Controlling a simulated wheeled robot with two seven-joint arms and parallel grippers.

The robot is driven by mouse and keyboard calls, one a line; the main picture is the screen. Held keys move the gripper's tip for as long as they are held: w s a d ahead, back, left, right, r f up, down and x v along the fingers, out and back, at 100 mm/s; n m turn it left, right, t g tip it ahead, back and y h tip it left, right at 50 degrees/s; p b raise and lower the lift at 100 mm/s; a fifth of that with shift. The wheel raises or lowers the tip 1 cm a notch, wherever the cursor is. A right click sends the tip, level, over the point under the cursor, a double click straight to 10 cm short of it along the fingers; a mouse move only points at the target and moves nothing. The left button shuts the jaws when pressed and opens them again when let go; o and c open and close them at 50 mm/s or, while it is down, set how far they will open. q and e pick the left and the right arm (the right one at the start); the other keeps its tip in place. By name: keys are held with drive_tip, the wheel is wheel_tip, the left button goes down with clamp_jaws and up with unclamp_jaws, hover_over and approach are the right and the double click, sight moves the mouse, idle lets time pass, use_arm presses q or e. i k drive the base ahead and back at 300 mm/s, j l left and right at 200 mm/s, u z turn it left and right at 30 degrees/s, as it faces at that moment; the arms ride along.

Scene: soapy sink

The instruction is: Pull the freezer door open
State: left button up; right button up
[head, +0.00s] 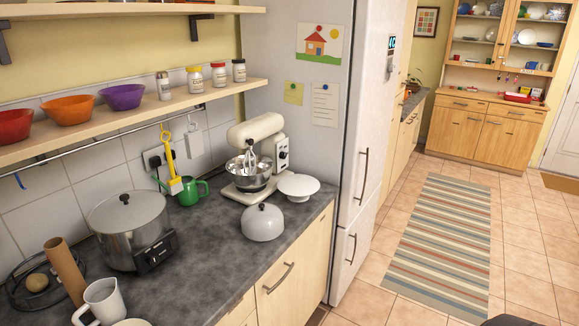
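A tall white fridge-freezer (377,110) stands beyond the end of the counter. Its lower door, which looks like the freezer door (364,236), appears shut, with a vertical bar handle (351,249) on it. The upper door has a longer vertical handle (363,176) and also appears shut. I see the front faces at a steep angle. Neither gripper can be made out; only a dark shape, perhaps part of me, shows at the bottom right edge.
The counter (205,250) holds a stand mixer (257,150), a grey pot (130,230) and a domed lid (263,223). A striped rug (440,245) lies on the tiled floor before the fridge. The floor there is otherwise clear. A wooden dresser (490,125) stands at the back.

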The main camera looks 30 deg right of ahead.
sight(352, 244)
drive_tip(key=z, duration=1.7)
